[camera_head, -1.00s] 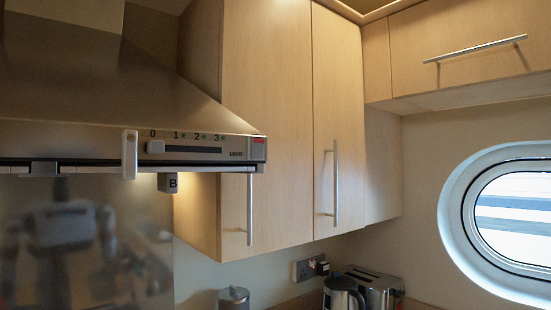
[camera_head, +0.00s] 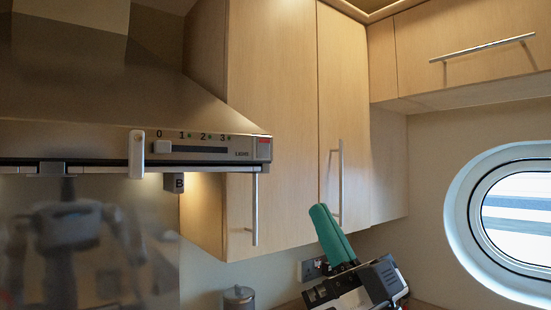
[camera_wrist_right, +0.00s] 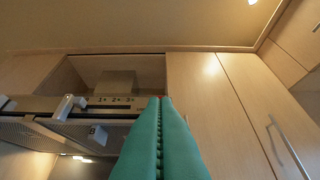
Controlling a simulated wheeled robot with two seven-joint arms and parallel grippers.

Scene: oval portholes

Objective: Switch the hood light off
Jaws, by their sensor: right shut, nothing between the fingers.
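The steel range hood (camera_head: 110,95) fills the left of the head view. My right gripper (camera_head: 319,207) has green fingers, shut and empty, right of the hood and in front of the cupboard. In the wrist view the shut fingers (camera_wrist_right: 160,99) point up and hide the strip's right end. My left gripper is not in view.
Tall wooden cupboards (camera_head: 270,110) with bar handles (camera_head: 255,208) stand right of the hood. An oval porthole (camera_head: 520,220) is at far right. Room between the hood's right end and my gripper is clear.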

